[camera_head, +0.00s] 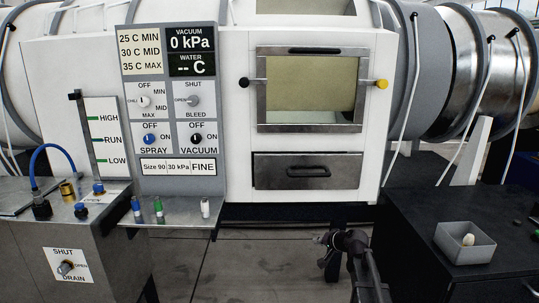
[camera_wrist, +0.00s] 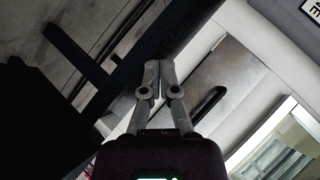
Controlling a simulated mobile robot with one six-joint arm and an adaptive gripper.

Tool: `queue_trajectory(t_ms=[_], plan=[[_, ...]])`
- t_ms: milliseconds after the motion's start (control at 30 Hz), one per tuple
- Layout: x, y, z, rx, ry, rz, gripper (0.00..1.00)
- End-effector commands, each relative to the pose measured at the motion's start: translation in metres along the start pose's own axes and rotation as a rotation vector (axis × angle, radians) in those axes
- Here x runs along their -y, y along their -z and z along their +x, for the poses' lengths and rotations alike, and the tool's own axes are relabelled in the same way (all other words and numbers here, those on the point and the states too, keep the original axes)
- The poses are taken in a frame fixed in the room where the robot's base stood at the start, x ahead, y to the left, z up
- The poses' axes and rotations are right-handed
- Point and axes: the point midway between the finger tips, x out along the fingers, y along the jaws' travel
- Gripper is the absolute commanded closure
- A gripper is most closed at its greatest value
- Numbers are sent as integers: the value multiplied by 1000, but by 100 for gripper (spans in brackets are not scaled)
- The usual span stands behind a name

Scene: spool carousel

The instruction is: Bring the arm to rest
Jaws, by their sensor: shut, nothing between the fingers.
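My gripper (camera_head: 322,240) shows in the head view at the bottom centre, in front of and below the white machine. In the wrist view, the two grey fingers of my gripper (camera_wrist: 158,68) run together at their tips. The gripper is shut and nothing is between the fingers. It looks apart from the machine, though the exact distance is hard to tell.
The machine has a metal drawer (camera_head: 307,171), a framed window (camera_head: 312,90) and a control panel (camera_head: 172,100). A grey tray (camera_head: 464,243) with a pale spool sits on the dark bench (camera_head: 415,215) at right. A metal tank (camera_head: 75,240) stands left. Floor shows between.

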Motion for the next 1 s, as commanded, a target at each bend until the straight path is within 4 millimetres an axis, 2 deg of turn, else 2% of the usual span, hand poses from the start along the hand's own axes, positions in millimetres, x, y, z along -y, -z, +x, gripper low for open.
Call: queue_trajectory(t_ms=[33, 100, 300, 400, 600, 800, 900, 1000], plan=[[-2, -29, -8, 56, -40, -40, 100], [-9, -60, -15, 136, -106, -97, 100], [-35, -140, -49, 353, -312, -236, 100], [-48, -170, -68, 443, -411, -285, 100], [-66, -206, -101, 562, -559, -345, 100], [-79, -230, -130, 644, -676, -380, 100], [-85, -240, -144, 679, -732, -392, 100], [-77, -232, -150, 681, -736, -392, 100]])
